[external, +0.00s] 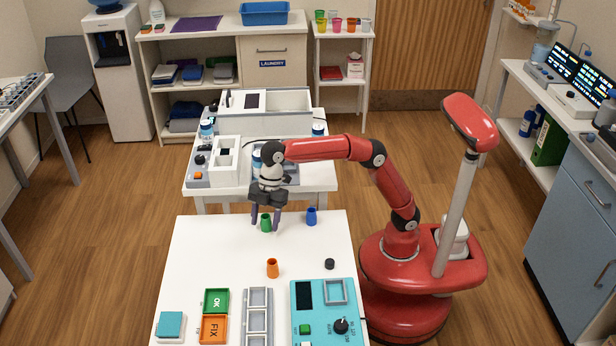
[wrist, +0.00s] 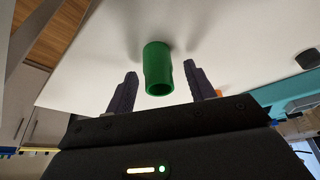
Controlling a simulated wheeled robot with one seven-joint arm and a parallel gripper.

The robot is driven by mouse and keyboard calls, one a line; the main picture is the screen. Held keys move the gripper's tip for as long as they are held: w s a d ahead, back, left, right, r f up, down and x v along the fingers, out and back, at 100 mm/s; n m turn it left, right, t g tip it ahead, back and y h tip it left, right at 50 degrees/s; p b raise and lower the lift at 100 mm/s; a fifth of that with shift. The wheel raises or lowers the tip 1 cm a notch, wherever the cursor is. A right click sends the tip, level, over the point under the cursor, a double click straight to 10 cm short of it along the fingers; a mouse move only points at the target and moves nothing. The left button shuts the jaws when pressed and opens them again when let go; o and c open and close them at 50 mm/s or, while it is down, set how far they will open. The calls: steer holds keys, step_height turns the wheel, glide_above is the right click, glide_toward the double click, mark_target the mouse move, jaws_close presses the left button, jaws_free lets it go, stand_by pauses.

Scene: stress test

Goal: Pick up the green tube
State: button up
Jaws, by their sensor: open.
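The green tube (external: 266,223) stands on the white table near its far edge. In the wrist view the green tube (wrist: 158,70) shows between the two dark fingers, with its open end facing the camera. My gripper (external: 266,224) points down over the tube, one finger on each side. In the wrist view my gripper (wrist: 158,82) is open, with a visible gap between the tube and each finger. Nothing is held.
A blue tube (external: 311,216) stands close by on the right. An orange tube (external: 272,268) and a black cap-like piece (external: 329,264) are nearer the front. Green OK (external: 216,301) and orange FIX (external: 213,329) trays, a grey rack (external: 257,320) and a teal device (external: 311,290) fill the front.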

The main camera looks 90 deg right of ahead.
steer(key=shift+w+a+f, duration=0.1)
steer(key=shift+a+f, duration=0.05)
steer(key=shift+f, duration=0.35)
